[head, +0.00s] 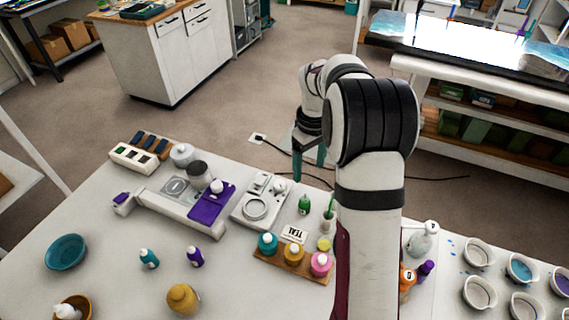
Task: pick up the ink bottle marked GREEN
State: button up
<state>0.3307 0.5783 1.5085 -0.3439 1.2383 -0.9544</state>
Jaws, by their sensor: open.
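A small green bottle (304,205) stands upright on the white table, just right of a white tray with a ring. I cannot read any marking on it, so its colour is all that suggests GREEN. My gripper (309,160) hangs fingers down in the head view, beyond the green bottle in the picture and apart from it. Its two dark teal fingers are spread with nothing visible between them. My arm hides part of the table to the right of the bottle.
A wooden rack (280,262) with teal, amber and pink bottles and a TEAL card (294,235) stand in front of the green bottle. A white ring tray (257,207) is left. Teal (149,259) and purple (195,258) bottles stand left; several cups are right.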

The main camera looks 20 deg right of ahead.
aim_at(305, 198)
jog(key=f, duration=1.5)
jog(key=shift+a+f, duration=0.1)
jog(key=shift+a, duration=0.1)
grip_shut()
